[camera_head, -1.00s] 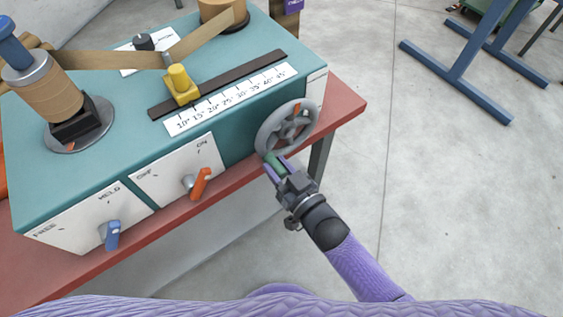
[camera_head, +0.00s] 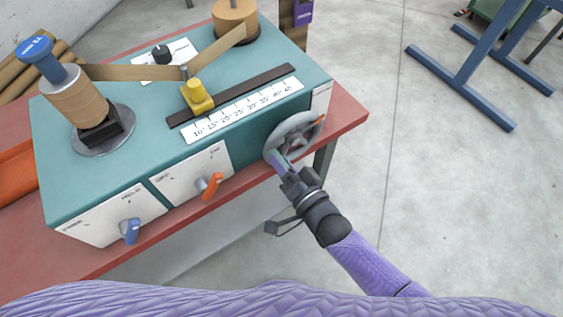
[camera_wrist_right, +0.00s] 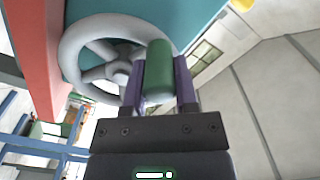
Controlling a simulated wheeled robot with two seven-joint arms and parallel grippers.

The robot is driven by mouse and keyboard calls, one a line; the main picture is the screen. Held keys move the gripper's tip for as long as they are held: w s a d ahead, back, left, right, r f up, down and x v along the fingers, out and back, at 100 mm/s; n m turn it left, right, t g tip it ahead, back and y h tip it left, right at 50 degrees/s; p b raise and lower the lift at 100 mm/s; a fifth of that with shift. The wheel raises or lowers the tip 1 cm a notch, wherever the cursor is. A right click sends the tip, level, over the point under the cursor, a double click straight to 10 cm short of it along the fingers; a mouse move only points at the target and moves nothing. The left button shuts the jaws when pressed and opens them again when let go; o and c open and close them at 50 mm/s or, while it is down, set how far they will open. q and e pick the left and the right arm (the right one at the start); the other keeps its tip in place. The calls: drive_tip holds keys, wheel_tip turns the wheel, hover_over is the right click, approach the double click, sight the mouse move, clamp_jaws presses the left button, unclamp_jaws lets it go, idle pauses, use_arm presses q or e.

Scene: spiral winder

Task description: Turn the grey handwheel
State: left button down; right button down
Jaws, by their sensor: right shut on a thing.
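The grey handwheel (camera_head: 300,130) is on the front right of the teal machine, with a small orange mark near its upper right rim. It also shows in the right wrist view (camera_wrist_right: 112,45), with its spokes and hub. My right gripper (camera_head: 281,163) is at the lower left of the wheel's rim. In the right wrist view its purple fingers (camera_wrist_right: 158,85) are shut on the green handle (camera_wrist_right: 158,70) at the wheel's rim. In the head view the fingers mostly hide the handle. My left gripper is not in view.
The teal machine (camera_head: 110,175) stands on a red table (camera_head: 345,112). Its front has a blue lever (camera_head: 131,230) and an orange lever (camera_head: 211,186). A yellow slider (camera_head: 197,95) sits beside a white scale (camera_head: 243,105). The floor on the right is clear up to a blue frame (camera_head: 462,80).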

drive_tip(key=shift+r+m, duration=0.15)
drive_tip(key=shift+m, duration=0.15)
idle(0.4)
drive_tip(key=shift+c, duration=1.9)
unclamp_jaws()
drive_tip(key=shift+d, duration=0.1)
drive_tip(key=p+v, duration=0.1)
drive_tip(key=v, duration=0.9)
drive_tip(key=shift+p, duration=0.4)
